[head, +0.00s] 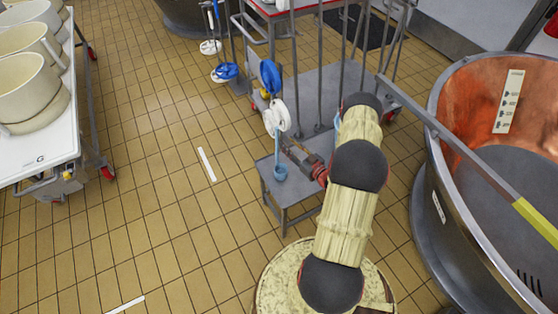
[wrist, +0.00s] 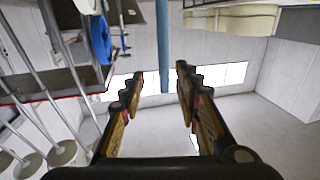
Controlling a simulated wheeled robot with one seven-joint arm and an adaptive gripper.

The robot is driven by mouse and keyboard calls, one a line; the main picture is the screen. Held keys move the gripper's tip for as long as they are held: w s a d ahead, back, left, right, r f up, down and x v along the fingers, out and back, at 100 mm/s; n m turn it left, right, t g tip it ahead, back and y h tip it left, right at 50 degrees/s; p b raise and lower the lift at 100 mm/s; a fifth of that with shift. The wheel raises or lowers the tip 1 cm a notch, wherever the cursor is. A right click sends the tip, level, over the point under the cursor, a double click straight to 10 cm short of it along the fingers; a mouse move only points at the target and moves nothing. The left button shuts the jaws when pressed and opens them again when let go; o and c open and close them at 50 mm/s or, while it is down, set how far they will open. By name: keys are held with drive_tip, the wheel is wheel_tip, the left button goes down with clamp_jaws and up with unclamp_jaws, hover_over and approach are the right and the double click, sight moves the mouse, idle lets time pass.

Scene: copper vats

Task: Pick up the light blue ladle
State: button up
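In the wrist view the light blue handle (wrist: 162,40) runs down from the top edge to between my two fingers, with clear space on both sides. My gripper (head: 287,146) is beside the ladle, just to the right of its handle in the head view. In the wrist view my gripper (wrist: 160,73) is open, its fingers apart and not visibly touching the handle. The ladle's bowl is not seen in the wrist view.
A dark blue and white utensil (head: 271,78) hangs just above the ladle. The metal stand (head: 290,190) and rack posts are close by. A copper vat (head: 455,85) stands at right. A white cart (head: 40,150) with cream buckets stands at left. Tiled floor between is open.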

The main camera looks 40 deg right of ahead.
sight(277, 135)
drive_tip(key=w+b, duration=0.1)
drive_tip(key=w, duration=0.6)
drive_tip(key=shift+w+a+f+b, duration=0.1)
drive_tip(key=shift+w+a+b, duration=0.05)
drive_tip(key=shift+w+b, duration=0.2)
drive_tip(key=c, duration=0.3)
drive_tip(key=c, duration=0.4)
clamp_jaws()
